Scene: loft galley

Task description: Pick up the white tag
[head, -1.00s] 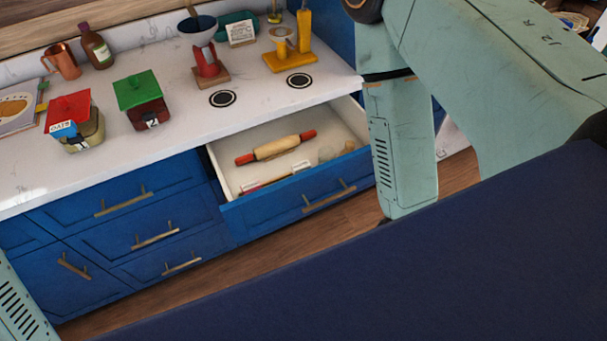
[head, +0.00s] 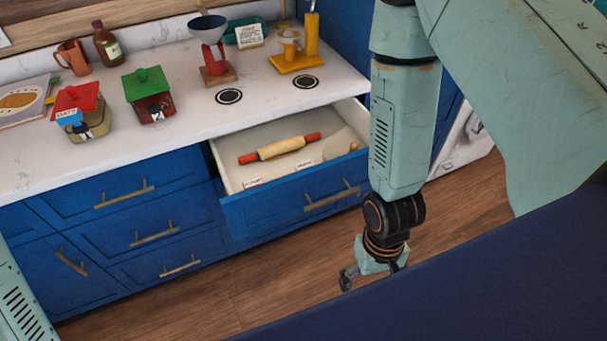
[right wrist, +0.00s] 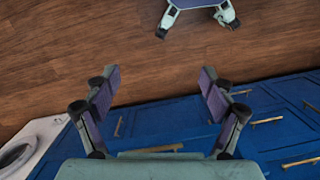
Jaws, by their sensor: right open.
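Two small white tags lie in the open drawer (head: 228,181). One tag (head: 252,182) is near its front left, and another tag (head: 303,165) is near the middle, in front of the rolling pin (head: 281,148). I cannot tell which is the task's tag. My right gripper (head: 348,278) hangs low over the floor, to the right of and below the drawer front, partly hidden by my dark body. In the right wrist view its fingers (right wrist: 157,82) are spread wide and empty. My left gripper is not in view; only a piece of my left arm shows.
The white counter (head: 190,135) above holds a red-lidded canister (head: 80,110), a green-lidded canister (head: 149,95), a red stand with a bowl (head: 213,50) and a yellow stand (head: 296,58). Blue cabinet fronts with bar handles face me. The wooden floor (head: 240,290) in front is clear.

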